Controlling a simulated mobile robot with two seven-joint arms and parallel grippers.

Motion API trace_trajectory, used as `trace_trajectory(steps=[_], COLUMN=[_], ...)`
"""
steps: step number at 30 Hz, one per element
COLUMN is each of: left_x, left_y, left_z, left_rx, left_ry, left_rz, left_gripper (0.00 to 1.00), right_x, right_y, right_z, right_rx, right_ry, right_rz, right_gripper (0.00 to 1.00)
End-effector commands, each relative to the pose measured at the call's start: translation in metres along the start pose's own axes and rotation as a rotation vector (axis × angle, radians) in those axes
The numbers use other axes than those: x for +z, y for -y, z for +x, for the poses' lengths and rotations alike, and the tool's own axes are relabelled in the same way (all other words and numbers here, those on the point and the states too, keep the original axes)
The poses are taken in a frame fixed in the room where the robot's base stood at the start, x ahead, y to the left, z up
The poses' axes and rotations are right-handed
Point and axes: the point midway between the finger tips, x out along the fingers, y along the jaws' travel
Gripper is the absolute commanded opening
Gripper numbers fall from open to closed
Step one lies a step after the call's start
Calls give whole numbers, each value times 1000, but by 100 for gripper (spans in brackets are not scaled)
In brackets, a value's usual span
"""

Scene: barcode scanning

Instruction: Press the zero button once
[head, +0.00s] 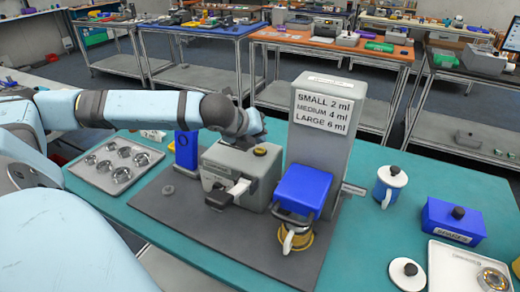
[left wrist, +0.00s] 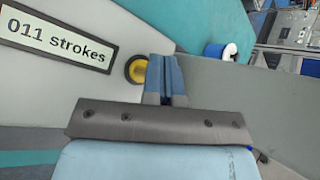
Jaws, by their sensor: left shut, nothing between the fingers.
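A round yellow button (head: 260,151) with a dark ring sits on top of a grey box (head: 232,166) in the head view. I cannot read a label on it. The left wrist view shows a yellow button (left wrist: 137,68) beside a white display (left wrist: 58,40) reading "011 strokes". My left gripper (head: 253,138) is shut and empty, close behind and above the grey box. Its closed fingers (left wrist: 166,66) appear just right of the yellow button in the wrist view; I cannot tell whether they touch it. My right gripper is not in view.
A tall grey dispenser (head: 322,135) with a dose sign stands right of the box, with a blue block (head: 303,188) at its front. A tray of metal cups (head: 120,160) lies left. A white-lidded mug (head: 388,186) and blue box (head: 454,217) stand right.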

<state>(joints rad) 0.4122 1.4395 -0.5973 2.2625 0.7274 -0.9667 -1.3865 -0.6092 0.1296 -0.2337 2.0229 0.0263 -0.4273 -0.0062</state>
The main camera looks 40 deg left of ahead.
Motion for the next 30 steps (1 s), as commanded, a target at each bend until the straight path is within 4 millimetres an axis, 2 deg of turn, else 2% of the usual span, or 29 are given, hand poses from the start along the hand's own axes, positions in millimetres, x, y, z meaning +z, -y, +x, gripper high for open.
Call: trace_trajectory(steps=[30], left_x=[-5], left_y=[-4], left_z=[6], left_rx=[0], left_ry=[0], left_rz=[0], left_gripper=[0], right_x=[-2], right_y=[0], right_z=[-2], right_rx=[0], right_ry=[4], right_rz=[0], right_gripper=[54])
